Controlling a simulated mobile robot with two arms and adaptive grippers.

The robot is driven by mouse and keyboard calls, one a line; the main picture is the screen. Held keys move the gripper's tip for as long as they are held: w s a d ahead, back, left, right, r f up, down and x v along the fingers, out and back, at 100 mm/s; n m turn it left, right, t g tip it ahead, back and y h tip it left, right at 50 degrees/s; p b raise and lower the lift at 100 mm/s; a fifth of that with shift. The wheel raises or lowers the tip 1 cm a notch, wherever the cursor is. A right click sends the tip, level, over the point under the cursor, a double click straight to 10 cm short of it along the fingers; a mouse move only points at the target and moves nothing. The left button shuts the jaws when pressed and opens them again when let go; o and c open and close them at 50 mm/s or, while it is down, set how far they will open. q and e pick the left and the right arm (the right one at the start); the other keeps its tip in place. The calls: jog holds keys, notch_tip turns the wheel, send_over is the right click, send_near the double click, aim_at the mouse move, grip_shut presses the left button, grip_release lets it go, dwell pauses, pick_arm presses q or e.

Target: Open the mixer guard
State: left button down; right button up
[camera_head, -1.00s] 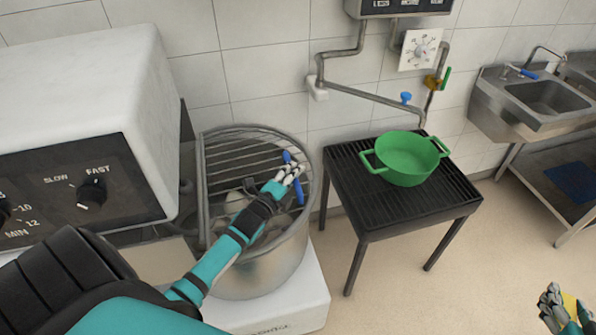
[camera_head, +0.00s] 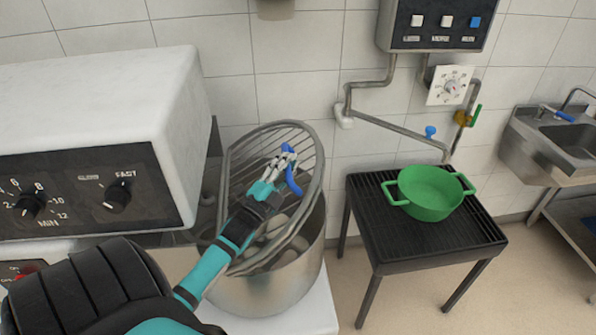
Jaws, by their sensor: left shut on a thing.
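The mixer guard (camera_head: 305,150) is a round metal wire grid with a blue handle (camera_head: 292,180). My left gripper (camera_head: 284,160) is shut on the blue handle. My left forearm crosses in front of the guard and hides part of it. Pale rounded shapes show inside the bowl below the guard. My right gripper is not in view.
The white mixer head (camera_head: 110,110) with dials stands to the left of the bowl. A black slatted stand (camera_head: 428,245) with a green pot (camera_head: 432,196) is to the right. A steel sink (camera_head: 555,140) is at the far right. Pipes run along the tiled wall.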

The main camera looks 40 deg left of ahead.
pick_arm(q)
jog(key=shift+s+a+r+n+y, duration=0.3)
jog(key=shift+s+a+n+y, duration=0.1)
jog(key=shift+n, duration=0.3)
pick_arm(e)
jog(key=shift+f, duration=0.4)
pick_arm(q)
jog(key=shift+f, duration=0.1)
jog(key=c, duration=1.7)
grip_release()
jog(key=shift+o, duration=1)
jog(key=shift+s, duration=0.1)
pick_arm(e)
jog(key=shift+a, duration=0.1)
